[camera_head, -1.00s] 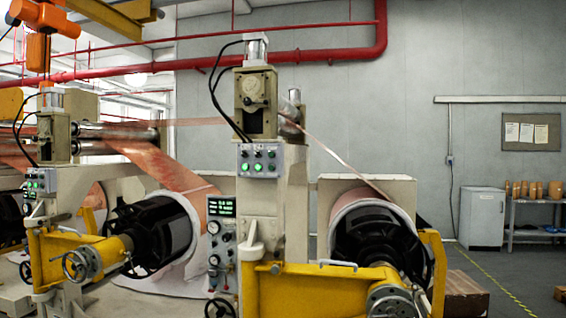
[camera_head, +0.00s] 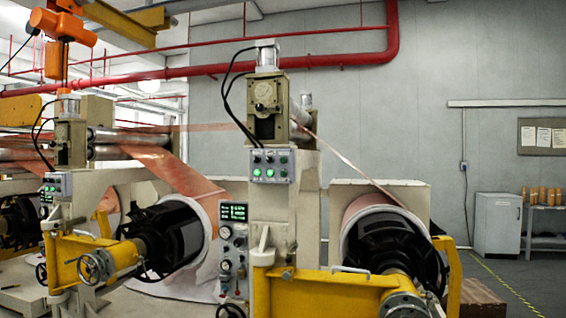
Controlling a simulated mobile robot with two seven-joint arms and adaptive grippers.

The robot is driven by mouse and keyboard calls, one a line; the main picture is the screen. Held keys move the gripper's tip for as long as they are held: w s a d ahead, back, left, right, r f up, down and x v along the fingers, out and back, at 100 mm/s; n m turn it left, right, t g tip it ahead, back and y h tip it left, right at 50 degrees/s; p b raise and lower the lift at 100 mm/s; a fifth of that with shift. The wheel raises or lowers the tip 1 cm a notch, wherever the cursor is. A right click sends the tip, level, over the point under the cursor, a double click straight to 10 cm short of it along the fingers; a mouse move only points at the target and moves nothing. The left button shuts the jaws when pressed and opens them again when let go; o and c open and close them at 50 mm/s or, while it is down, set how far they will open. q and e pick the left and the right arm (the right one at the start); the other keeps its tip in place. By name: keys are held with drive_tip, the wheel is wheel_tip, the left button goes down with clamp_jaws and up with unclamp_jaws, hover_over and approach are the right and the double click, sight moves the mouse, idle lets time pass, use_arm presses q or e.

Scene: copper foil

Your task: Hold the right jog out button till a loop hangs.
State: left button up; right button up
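A grey button box (camera_head: 271,166) with several buttons, some glowing green, is on the front of the right machine post. I cannot tell from here which button is the jog out button. The right copper foil strip (camera_head: 350,163) runs straight and slanted from the rollers down to the right roll (camera_head: 366,201), with no hanging loop visible. The left machine post has a similar button box (camera_head: 57,185). A wider copper web (camera_head: 172,171) runs down to the left roll. Neither of my grippers shows in the head view.
Yellow roll arms with handwheels (camera_head: 404,306) stick out in front of both rolls. A gauge panel (camera_head: 233,250) stands left of the right post. A grey cabinet (camera_head: 497,223) and a shelf (camera_head: 545,212) stand at the far right, with open floor before them.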

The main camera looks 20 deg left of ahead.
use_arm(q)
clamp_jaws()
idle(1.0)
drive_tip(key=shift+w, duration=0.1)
